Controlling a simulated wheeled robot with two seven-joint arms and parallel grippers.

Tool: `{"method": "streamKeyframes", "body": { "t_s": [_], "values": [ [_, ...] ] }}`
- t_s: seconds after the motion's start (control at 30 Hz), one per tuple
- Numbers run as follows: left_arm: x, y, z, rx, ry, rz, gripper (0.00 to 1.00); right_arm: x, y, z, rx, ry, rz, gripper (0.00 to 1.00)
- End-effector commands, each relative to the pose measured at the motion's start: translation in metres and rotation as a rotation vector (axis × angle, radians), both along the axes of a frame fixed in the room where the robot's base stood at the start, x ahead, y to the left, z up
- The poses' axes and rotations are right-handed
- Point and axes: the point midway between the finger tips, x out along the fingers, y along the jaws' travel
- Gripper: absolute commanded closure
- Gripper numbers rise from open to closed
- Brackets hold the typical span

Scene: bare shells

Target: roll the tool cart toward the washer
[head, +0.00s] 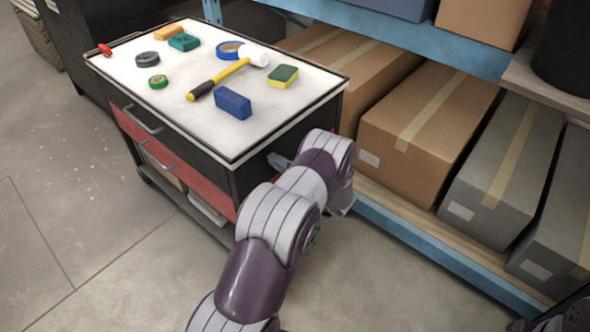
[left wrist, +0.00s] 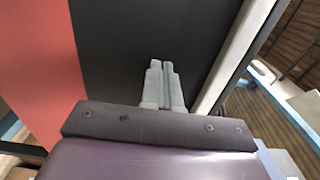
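The tool cart (head: 185,195) stands at the left centre of the head view, with a white top, black sides and red drawer fronts. My left gripper (head: 279,160) is at the cart's near right side, partly hidden behind my wrist. In the left wrist view its two grey fingers (left wrist: 166,82) are together, with nothing seen between them. They point at the cart's dark side panel (left wrist: 120,50); whether they touch it I cannot tell. My right gripper is out of view. No washer shows in either view.
A hammer (head: 225,79), a blue sponge (head: 233,103), tape rolls and other small things lie on the cart top. A blue-framed shelf (head: 430,250) with boxes (head: 428,120) stands close on the right. Dark drawers (head: 85,50) stand behind. Floor (head: 60,220) is clear at left.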

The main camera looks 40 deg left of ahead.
Motion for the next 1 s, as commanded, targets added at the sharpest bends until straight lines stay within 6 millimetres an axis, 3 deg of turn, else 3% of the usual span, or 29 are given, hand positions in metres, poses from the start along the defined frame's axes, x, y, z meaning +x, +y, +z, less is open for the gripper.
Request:
{"method": "streamKeyframes", "body": {
  "t_s": [0.2, 0.43, 0.7, 1.0],
  "values": [
    [0.003, 0.053, -0.001, 0.000, 0.000, 0.004, 1.00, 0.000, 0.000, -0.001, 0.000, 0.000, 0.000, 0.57],
    [0.007, 0.094, -0.002, -0.001, 0.000, 0.001, 1.00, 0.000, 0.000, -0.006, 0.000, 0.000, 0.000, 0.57],
    [0.009, 0.116, -0.001, -0.001, 0.001, -0.001, 1.00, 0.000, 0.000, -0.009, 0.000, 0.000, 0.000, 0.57],
    [0.010, 0.121, 0.001, 0.002, -0.003, 0.000, 1.00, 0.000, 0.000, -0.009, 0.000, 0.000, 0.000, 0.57]
  ]
}}
